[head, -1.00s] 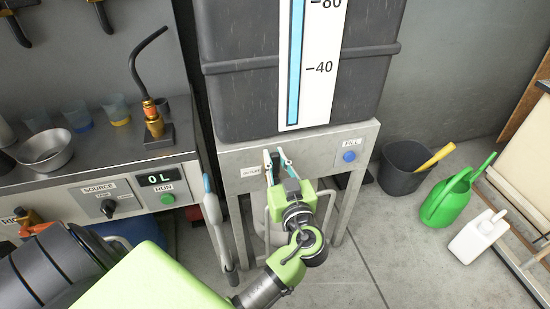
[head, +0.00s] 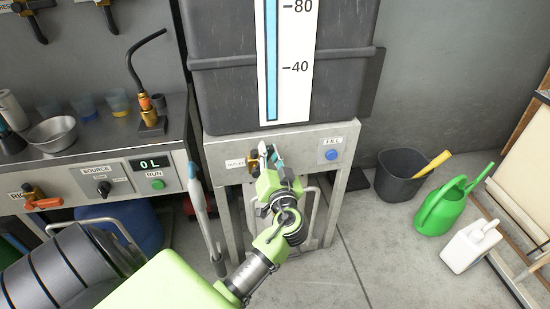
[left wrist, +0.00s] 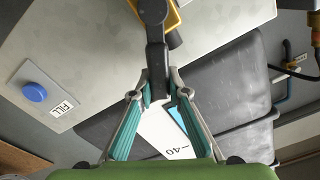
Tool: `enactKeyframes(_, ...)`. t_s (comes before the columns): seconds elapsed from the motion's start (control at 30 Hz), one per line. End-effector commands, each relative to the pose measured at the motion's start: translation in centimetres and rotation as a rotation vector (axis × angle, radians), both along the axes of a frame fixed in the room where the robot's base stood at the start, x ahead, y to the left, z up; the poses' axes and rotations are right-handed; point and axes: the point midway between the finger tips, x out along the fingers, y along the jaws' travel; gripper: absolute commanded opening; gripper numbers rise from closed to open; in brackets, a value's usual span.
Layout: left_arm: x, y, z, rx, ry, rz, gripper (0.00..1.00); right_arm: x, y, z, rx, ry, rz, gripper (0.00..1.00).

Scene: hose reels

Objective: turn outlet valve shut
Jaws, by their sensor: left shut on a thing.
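The outlet valve shows in the left wrist view as a dark lever (left wrist: 156,55) on a yellow-brass body (left wrist: 173,19). In the head view only a bit of the valve (head: 254,160) shows beside the outlet label (head: 236,163) on the metal stand's front panel; my gripper hides most of it. My left gripper (head: 266,151) reaches up to the panel there. In the left wrist view its teal-padded fingers (left wrist: 158,92) are shut on the lever's end. My right gripper is not in view.
The dark tank (head: 225,95) with its level gauge (head: 286,70) sits on the stand above the gripper. A blue fill button (head: 331,155) is to the right. A hose wand (head: 199,205) hangs left of the stand. A bucket (head: 398,178) and green watering can (head: 440,210) stand right.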

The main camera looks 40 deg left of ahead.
Motion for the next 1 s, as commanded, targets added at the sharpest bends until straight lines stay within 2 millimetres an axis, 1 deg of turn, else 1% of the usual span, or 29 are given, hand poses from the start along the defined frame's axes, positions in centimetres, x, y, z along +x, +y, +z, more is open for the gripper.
enactKeyframes(0.03, 0.4, -0.3, -0.2, 0.027, 0.032, -0.006, 0.0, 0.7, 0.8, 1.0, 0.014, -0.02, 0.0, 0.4)
enactKeyframes(0.5, 2.5, -2.0, -2.8, 0.317, 0.373, -0.008, 0.0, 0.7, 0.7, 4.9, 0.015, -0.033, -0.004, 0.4)
enactKeyframes(0.8, 3.2, -2.7, -4.8, 0.499, 0.585, -0.006, 0.0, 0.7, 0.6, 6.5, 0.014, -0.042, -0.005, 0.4)
enactKeyframes(1.0, 3.4, -2.9, -6.0, 0.597, 0.704, -0.006, 0.0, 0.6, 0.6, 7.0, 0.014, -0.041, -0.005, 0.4)
